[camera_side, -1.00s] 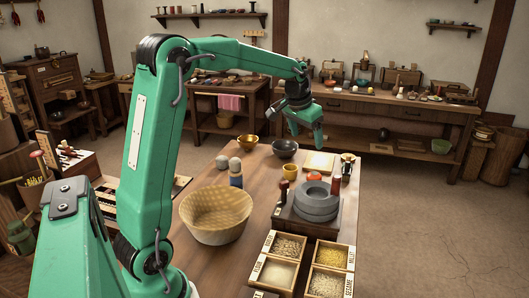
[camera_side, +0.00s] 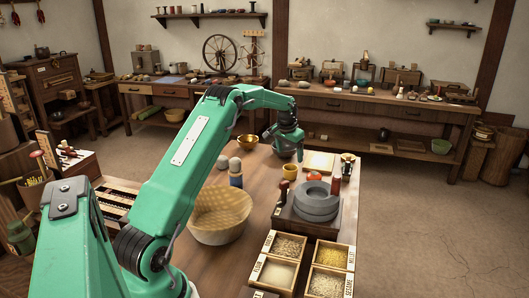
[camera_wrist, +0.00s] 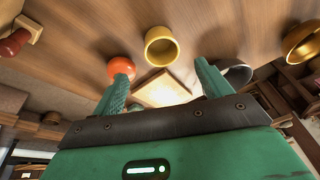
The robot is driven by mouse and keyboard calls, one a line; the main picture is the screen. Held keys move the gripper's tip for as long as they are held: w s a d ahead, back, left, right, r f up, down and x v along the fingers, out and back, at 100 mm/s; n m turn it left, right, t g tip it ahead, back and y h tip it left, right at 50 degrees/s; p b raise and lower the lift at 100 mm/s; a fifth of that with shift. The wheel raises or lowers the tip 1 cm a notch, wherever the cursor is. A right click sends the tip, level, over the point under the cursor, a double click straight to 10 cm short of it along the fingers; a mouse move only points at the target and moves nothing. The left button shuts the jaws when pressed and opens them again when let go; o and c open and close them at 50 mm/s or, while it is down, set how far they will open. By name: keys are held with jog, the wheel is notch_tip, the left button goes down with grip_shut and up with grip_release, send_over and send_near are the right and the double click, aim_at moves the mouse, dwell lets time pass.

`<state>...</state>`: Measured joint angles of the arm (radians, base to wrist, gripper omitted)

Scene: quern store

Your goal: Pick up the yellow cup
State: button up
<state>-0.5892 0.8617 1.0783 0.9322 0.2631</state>
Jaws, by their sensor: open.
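The yellow cup (camera_side: 290,171) stands upright on the wooden table in the side view, in front of the dark bowl. In the wrist view the yellow cup (camera_wrist: 161,47) is at top centre, ahead of the fingertips and roughly in line with the gap between them. My gripper (camera_side: 294,156) is above the table just behind the cup in the side view and partly hides the dark bowl. In the wrist view my gripper (camera_wrist: 161,71) shows its two green fingers spread apart, with nothing held between them.
An orange-red object (camera_wrist: 121,67) is beside the cup. Nearby are a cream board (camera_side: 321,161), a dark bowl (camera_wrist: 238,74) and a brass bowl (camera_side: 247,141). A stone quern (camera_side: 316,205), a large basket (camera_side: 220,215) and grain boxes (camera_side: 305,262) stand nearer the side camera.

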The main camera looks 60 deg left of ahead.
aim_at(291, 166)
jog(key=shift+a+f, duration=0.15)
jog(key=shift+f, duration=0.1)
jog(key=shift+x, duration=1.2)
jog(key=shift+f, duration=0.1)
jog(key=shift+x, duration=2.5)
jog(key=shift+w, duration=0.1)
jog(key=c, duration=1.1)
jog(key=shift+o, duration=0.2)
